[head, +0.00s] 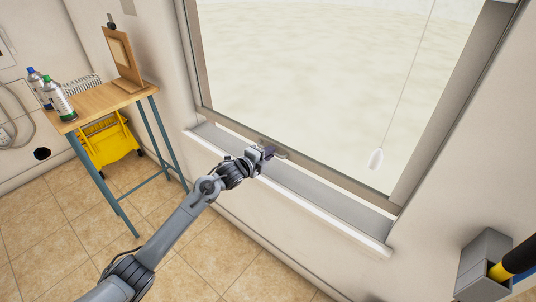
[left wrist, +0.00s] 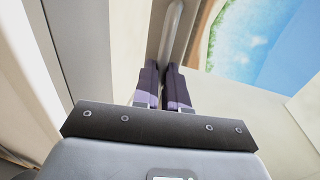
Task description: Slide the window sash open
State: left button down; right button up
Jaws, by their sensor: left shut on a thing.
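The window sash (head: 340,184) is a large pane in a grey-brown frame, upright above the sill. A small metal handle (head: 281,154) sits on its bottom rail. My left gripper (head: 269,152) reaches the rail at this handle, and its purple fingers are shut on it. In the left wrist view the handle (left wrist: 172,35) is a rounded grey bar running up from between the fingertips (left wrist: 163,68). The fingers hide its near end. My right gripper is not in view.
A white-edged sill (head: 330,220) runs below the sash. A pull cord with a white end piece (head: 376,158) hangs before the pane. At left is a wooden-topped table (head: 105,103) with bottles (head: 60,103) and a yellow bucket (head: 108,148) beneath. A grey holder (head: 480,262) is at lower right.

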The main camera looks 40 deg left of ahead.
pick_arm(q)
jog(key=p, duration=1.9)
send_near(278, 90)
jog(key=x, duration=0.5)
jog(key=shift+w, duration=0.1)
jog(key=c, duration=1.5)
grip_release()
jog(key=shift+o, duration=0.2)
jog(key=p+v, duration=0.1)
jog(key=v, duration=0.9)
jog(key=shift+s, duration=0.4)
jog(key=shift+a, duration=0.1)
